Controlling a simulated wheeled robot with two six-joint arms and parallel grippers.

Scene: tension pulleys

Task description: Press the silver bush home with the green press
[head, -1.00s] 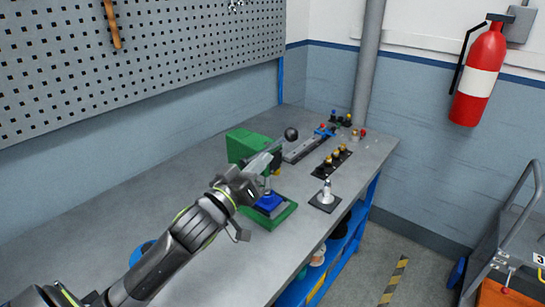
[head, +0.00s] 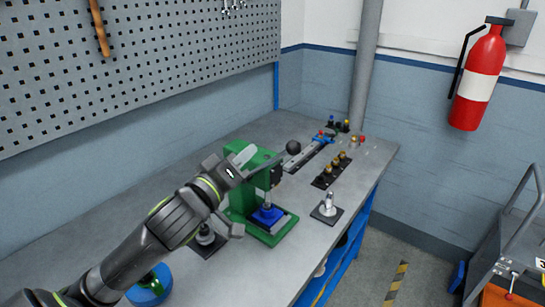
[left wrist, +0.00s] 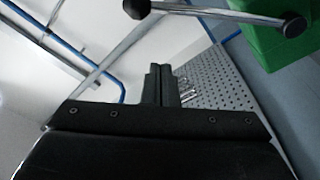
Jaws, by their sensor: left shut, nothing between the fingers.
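The green press (head: 240,196) stands on the grey bench. Its lever ends in a black ball (head: 293,147) that points right; the lever and ball also show at the top of the left wrist view (left wrist: 215,14). A blue nest (head: 267,214) sits on the press base under a silver ram (head: 267,198). I cannot tell whether the silver bush is in the nest. My left gripper (head: 231,168) is shut and empty, by the press head in the head view. Its closed fingers show in the left wrist view (left wrist: 160,84), apart from the lever. My right gripper is not in view.
A silver post on a dark plate (head: 327,211) stands right of the press. Another dark plate with a silver part (head: 205,239) is left of it, partly behind my arm. A blue bowl (head: 150,290) is at the lower left. Brass parts (head: 341,160) stand farther back.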

